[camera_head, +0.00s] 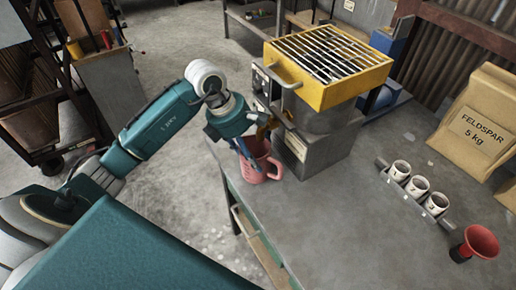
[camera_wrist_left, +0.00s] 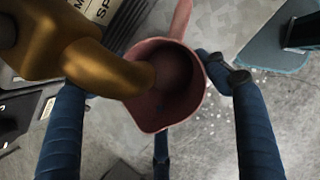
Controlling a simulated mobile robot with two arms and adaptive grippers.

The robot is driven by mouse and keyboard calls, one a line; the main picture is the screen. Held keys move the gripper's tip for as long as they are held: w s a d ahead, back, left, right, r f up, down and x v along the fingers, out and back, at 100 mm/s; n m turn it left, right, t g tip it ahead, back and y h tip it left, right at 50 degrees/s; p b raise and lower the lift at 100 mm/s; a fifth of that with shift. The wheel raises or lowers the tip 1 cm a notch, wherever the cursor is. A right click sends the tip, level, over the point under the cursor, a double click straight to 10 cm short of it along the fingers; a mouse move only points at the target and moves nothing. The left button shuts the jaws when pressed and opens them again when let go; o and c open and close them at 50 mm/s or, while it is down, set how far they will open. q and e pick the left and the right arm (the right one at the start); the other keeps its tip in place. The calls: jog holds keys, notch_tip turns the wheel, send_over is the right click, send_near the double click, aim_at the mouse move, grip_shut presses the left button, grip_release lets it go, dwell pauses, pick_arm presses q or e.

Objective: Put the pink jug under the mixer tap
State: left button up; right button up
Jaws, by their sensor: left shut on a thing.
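The pink jug (camera_head: 258,172) is upright at the left edge of the grey table, beside the mixer's body; I cannot tell whether its base touches the table. My left gripper (camera_head: 247,148) is shut on the jug from above, with its blue fingers on both sides of the jug's rim. The left wrist view shows the fingers (camera_wrist_left: 150,78) around the open jug (camera_wrist_left: 190,110). The brass mixer tap (camera_wrist_left: 105,70) reaches over the jug's mouth, its end above the opening. The tap shows partly in the head view (camera_head: 263,131). My right gripper is not in view.
The mixer (camera_head: 330,152) with its yellow grated top (camera_head: 328,92) stands right behind the jug. A rack of white cups (camera_head: 418,187), a red funnel (camera_head: 480,243) and a feldspar bag (camera_head: 478,130) are on the right. The table's front middle (camera_head: 340,235) is clear.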

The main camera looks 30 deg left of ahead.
pick_arm(q)
jog(key=shift+w+d+f+p, duration=0.45)
jog(key=shift+d+f+p, duration=0.05)
jog(key=shift+d, duration=0.15)
jog(key=shift+f, duration=0.2)
jog(key=shift+a, duration=0.1)
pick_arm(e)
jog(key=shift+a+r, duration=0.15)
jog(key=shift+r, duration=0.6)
pick_arm(q)
jog(key=o, duration=1.2)
jog(key=shift+o, duration=0.2)
jog(key=shift+s+a+r, duration=0.1)
jog(key=shift+a+r, duration=0.05)
jog(key=shift+r, duration=0.15)
jog(key=b+v, duration=0.2)
jog(key=v, duration=0.9)
jog(key=shift+b, duration=0.4)
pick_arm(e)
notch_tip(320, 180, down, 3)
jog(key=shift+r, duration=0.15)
pick_arm(q)
jog(key=shift+r, duration=0.15)
